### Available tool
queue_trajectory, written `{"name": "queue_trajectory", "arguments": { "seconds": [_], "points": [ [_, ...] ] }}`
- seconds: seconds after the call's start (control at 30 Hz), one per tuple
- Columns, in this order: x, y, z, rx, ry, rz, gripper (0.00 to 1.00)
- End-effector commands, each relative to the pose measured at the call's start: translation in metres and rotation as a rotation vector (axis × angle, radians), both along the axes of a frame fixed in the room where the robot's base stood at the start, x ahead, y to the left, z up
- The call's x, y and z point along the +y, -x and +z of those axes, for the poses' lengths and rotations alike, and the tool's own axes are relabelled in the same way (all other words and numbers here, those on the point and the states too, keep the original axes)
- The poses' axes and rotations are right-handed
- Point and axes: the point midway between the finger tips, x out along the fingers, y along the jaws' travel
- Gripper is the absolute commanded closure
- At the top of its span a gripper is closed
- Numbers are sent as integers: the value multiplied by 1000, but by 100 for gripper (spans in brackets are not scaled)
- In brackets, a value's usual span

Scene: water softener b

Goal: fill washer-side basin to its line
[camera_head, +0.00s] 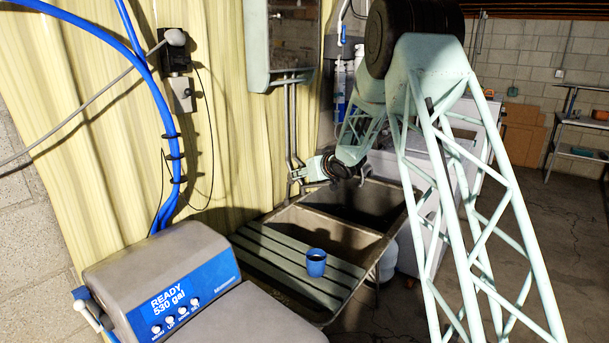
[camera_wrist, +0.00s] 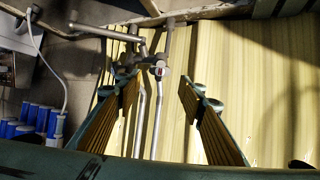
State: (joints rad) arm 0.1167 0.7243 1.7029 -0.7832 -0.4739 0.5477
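A double sink stands against the yellow curtain in the head view. The far basin (camera_head: 372,198), beside the white washer (camera_head: 432,190), looks dark inside; I cannot make out its water level or fill line. The near basin (camera_head: 325,232) adjoins it. The faucet (camera_head: 299,174) is at the sink's back wall, and its metal pipes and handle (camera_wrist: 159,71) show in the wrist view. My gripper (camera_wrist: 160,88) is open, its ribbed fingers either side of the faucet handle and apart from it. In the head view my gripper (camera_head: 318,169) is beside the faucet, partly hidden.
A slatted board (camera_head: 290,262) covers the near end of the sink, with a blue mug (camera_head: 316,263) on it. A water softener (camera_head: 165,285) reading "READY 530 gal" is in front. A wall cabinet (camera_head: 285,45) hangs above. Blue-capped bottles (camera_wrist: 40,118) show left in the wrist view.

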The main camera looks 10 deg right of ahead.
Motion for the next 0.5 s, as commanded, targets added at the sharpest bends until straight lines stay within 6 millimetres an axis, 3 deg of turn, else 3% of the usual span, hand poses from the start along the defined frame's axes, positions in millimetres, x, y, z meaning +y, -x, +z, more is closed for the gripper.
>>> {"name": "queue_trajectory", "arguments": {
  "seconds": [0.5],
  "points": [
    [3,-13,-8,1,0,0,64]
  ]
}}
